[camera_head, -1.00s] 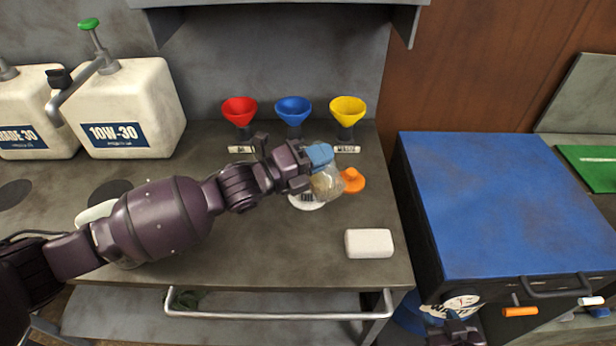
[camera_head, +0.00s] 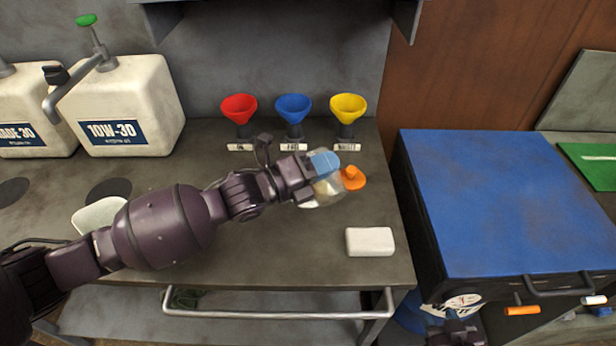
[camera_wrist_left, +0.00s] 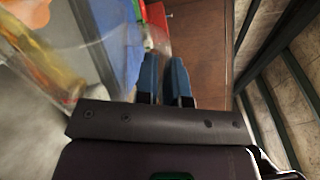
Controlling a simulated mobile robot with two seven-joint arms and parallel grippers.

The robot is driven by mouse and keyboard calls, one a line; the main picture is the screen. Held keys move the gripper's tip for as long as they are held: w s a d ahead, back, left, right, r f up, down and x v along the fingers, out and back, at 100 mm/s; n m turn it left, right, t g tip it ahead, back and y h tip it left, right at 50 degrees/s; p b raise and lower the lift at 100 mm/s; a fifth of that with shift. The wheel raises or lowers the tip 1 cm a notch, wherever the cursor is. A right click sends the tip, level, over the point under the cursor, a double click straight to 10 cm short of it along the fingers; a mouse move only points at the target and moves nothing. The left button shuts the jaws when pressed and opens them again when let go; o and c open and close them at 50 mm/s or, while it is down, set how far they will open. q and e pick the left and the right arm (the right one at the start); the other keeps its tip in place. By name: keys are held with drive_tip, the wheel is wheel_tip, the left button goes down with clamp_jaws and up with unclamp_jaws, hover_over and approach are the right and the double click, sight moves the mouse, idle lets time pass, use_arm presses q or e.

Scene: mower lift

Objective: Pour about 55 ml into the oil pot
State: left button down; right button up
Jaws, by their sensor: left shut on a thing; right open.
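My left gripper (camera_head: 305,178) is shut on a clear vessel (camera_head: 328,187) with a blue part (camera_head: 325,163), above the right side of the bench. The vessel also shows in the left wrist view (camera_wrist_left: 85,45), tilted, with amber liquid inside. The two blue-tipped left fingers (camera_wrist_left: 166,78) show beside it. An orange knobbed thing (camera_head: 352,178) is right beside the vessel in the head view; whether they touch I cannot tell. I cannot make out the oil pot for certain; the vessel and gripper cover that spot. My right gripper (camera_head: 455,330) is at the bottom edge, open, away from the bench.
Red (camera_head: 239,107), blue (camera_head: 293,107) and yellow (camera_head: 348,107) funnels stand at the back of the bench (camera_head: 270,255). A white block (camera_head: 370,242) lies at the front right. A 10W-30 jug (camera_head: 125,110) stands left. A blue-topped cabinet (camera_head: 500,205) stands right.

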use_arm(q)
drive_tip(key=shift+s+d+f+m, duration=0.2)
drive_tip(key=shift+s+f+m, duration=0.25)
drive_tip(key=shift+m, duration=0.35)
use_arm(e)
drive_tip(key=shift+s+f, duration=0.2)
drive_tip(key=shift+f, duration=0.05)
drive_tip(key=shift+w+a+r, duration=0.1)
drive_tip(key=shift+w+r, duration=0.3)
drive_tip(key=shift+w, duration=0.15)
drive_tip(key=shift+s+f, duration=0.15)
drive_tip(key=shift+s, duration=0.05)
